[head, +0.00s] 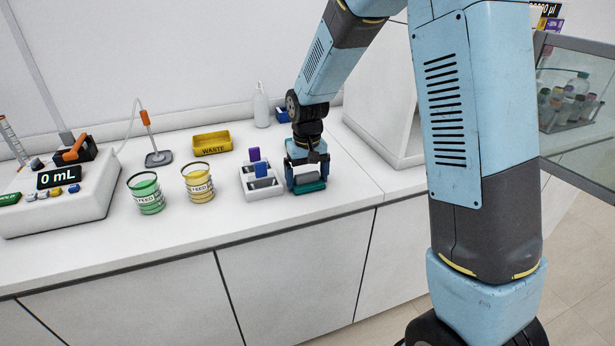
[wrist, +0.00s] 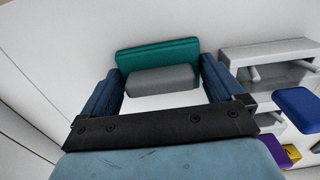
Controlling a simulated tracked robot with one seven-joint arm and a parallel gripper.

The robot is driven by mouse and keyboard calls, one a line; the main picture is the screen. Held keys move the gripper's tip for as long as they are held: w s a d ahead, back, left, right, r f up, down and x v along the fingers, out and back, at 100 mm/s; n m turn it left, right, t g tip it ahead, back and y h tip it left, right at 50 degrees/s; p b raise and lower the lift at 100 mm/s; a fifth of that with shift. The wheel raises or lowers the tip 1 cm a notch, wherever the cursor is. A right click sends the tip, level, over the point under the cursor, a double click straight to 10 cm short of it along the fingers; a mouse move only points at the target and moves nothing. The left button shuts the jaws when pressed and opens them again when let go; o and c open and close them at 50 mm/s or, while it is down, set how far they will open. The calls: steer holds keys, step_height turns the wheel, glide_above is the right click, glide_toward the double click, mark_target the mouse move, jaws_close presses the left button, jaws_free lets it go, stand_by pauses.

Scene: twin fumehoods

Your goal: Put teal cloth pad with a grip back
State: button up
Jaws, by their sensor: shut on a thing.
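The teal cloth pad shows in the wrist view (wrist: 150,54) with its grey grip (wrist: 160,79) between my fingers. In the head view the pad (head: 309,187) is a teal edge low under my gripper (head: 305,165). My gripper is shut on the grip, with one blue finger at each end of it in the wrist view (wrist: 162,85). The pad is at the counter just right of the white holder (head: 262,191); I cannot tell whether it touches the counter. The holder also shows in the wrist view (wrist: 268,53), right of the pad.
The holder carries a blue-topped (head: 261,169) and a purple-topped (head: 254,154) item. Left of it stand a yellow beaker (head: 198,187), a green beaker (head: 147,197) and a yellow waste tray (head: 212,142). A white bottle (head: 261,106) stands behind. Bare counter lies to the right.

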mark_target(307, 174)
steer(key=shift+f, duration=0.1)
steer(key=o, duration=0.8)
step_height(307, 174, up, 12)
steer(key=s+d+r+m+t, duration=0.2)
steer(key=s+d+r+t, duration=0.1)
steer(key=s+d+r, duration=0.85)
steer(key=shift+s+d+r+m+t, duration=0.15)
steer(key=shift+s+d+t, duration=0.3)
steer(key=shift+s+d, duration=1.35)
steer(key=shift+s+d+m+t, duration=0.25)
steer(key=shift+s+d+t, duration=0.25)
steer(key=shift+s, duration=2.4)
steer(key=shift+s+d+r+m+t, duration=0.1)
steer(key=shift+s+d+m+t, duration=0.2)
steer(key=shift+s+d, duration=1.5)
steer(key=shift+s+a, duration=0.55)
